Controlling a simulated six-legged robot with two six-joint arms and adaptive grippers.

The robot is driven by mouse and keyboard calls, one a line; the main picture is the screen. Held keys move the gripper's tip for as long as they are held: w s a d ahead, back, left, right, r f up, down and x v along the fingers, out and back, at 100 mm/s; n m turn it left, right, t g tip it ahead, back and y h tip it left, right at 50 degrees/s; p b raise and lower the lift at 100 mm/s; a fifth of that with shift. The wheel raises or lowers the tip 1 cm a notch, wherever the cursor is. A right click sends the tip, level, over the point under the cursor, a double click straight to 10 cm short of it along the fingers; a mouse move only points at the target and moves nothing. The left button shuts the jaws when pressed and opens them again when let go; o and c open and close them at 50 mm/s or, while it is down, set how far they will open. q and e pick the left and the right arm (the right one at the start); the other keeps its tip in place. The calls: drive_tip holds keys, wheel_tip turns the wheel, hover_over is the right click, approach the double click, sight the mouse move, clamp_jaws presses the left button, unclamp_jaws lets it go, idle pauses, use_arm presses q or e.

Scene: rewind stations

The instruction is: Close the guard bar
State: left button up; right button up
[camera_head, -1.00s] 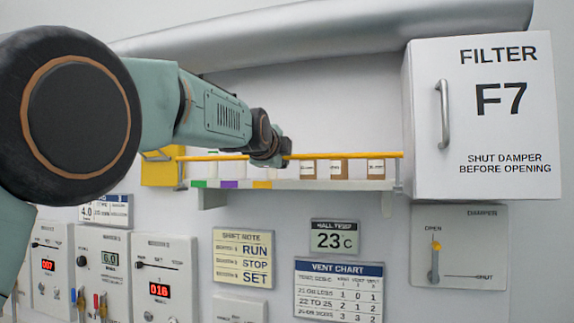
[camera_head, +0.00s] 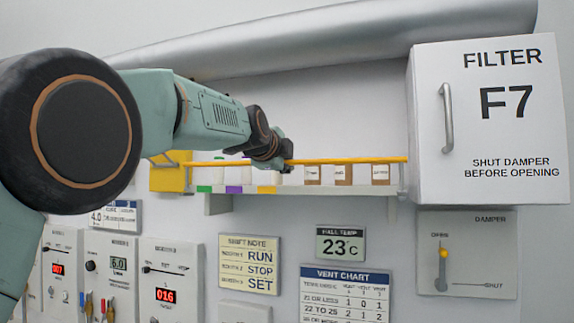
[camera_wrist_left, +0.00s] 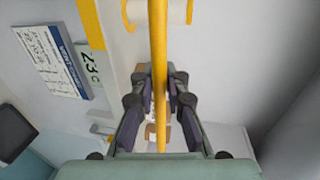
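The guard bar (camera_head: 348,160) is a thin yellow rod. It runs level in front of the items on the shelf (camera_head: 300,188), a little above the shelf's front edge. My left gripper (camera_head: 284,163) is at the bar, left of its visible right half. In the left wrist view the bar (camera_wrist_left: 158,45) passes between the two fingers (camera_wrist_left: 160,78), and the fingertips lie close against its sides, so it looks shut on the bar. The bar's grasped spot is partly hidden in the head view. My right gripper is in neither view.
Several small white-labelled cartons (camera_head: 343,174) stand behind the bar. A yellow box (camera_head: 167,175) is at the shelf's left. A white filter cabinet (camera_head: 490,135) juts out at the right, above the damper panel (camera_head: 490,255). Control panels and notices line the wall below. A silver duct (camera_head: 300,45) runs above.

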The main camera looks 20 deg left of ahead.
sight(286, 161)
use_arm(q)
drive_tip(key=o, duration=0.4)
drive_tip(key=shift+s+r, duration=0.15)
drive_tip(key=shift+s, duration=0.15)
drive_tip(key=shift+o, duration=0.2)
drive_tip(key=shift+w, duration=0.2)
drive_tip(key=v, duration=0.6)
drive_tip(key=shift+s, duration=0.7)
drive_tip(key=shift+s+r, duration=0.1)
drive_tip(key=shift+s, duration=0.05)
